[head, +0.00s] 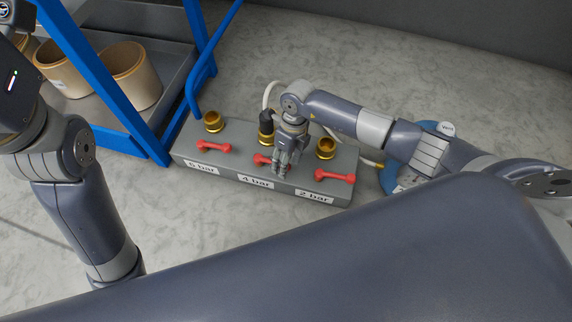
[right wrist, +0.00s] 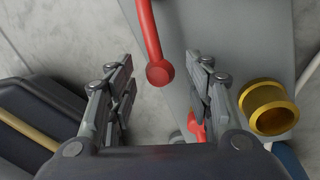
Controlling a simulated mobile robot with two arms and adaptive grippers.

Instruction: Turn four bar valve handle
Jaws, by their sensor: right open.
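A grey valve block (head: 225,178) on the floor carries three red handles, labelled from left to right what looks like 6 bar, 4 bar and 2 bar. The 4 bar handle (head: 261,159) is the middle one, partly hidden by my right gripper (head: 282,170). My right gripper is open over the handle's right end. In the right wrist view a red handle (right wrist: 151,35), apparently the 4 bar one, comes in from the top. Its round end (right wrist: 160,73) is between the open fingers; contact is not visible. My left gripper is out of view.
The left handle (head: 213,148) and the 2 bar handle (head: 335,176) flank the middle one. Brass fittings (head: 213,122) stand behind the handles; the middle one has a black connector. A blue-framed rack (head: 140,125) with tan pots is at left. Floor in front is clear.

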